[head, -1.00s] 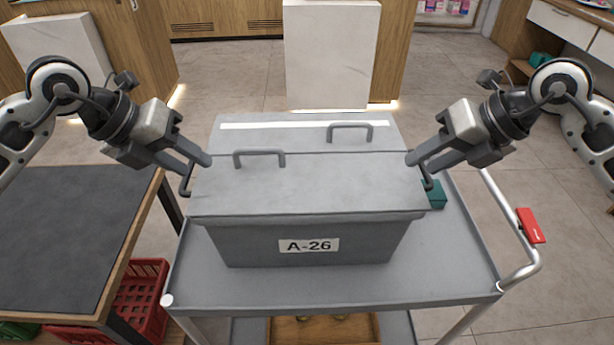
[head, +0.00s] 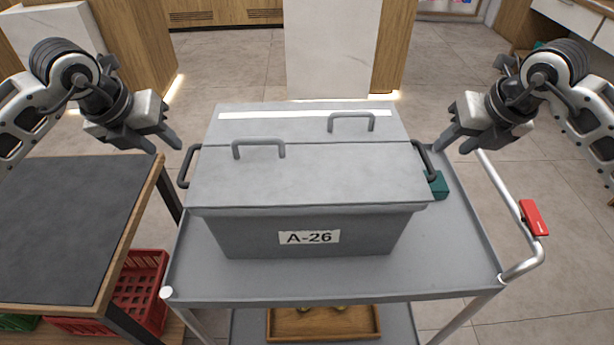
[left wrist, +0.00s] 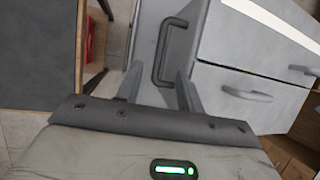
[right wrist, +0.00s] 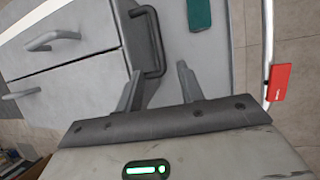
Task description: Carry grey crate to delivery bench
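The grey crate (head: 310,185), labelled A-26 with a closed lid, sits level on the grey cart (head: 340,280). It has a dark handle at each end. My left gripper (head: 165,147) is open and empty, just up and left of the left handle (head: 188,166). In the left wrist view that handle (left wrist: 170,50) shows ahead of the parted fingers. My right gripper (head: 455,147) is open and empty, up and right of the right handle (head: 424,160). That handle (right wrist: 152,42) also shows ahead of the fingers in the right wrist view.
A dark-topped table (head: 70,230) stands close to the cart's left, with a red basket (head: 140,290) below. A teal box (head: 437,185) lies on the cart right of the crate. The cart has a red-marked push bar (head: 534,218). A white counter block (head: 333,50) stands beyond.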

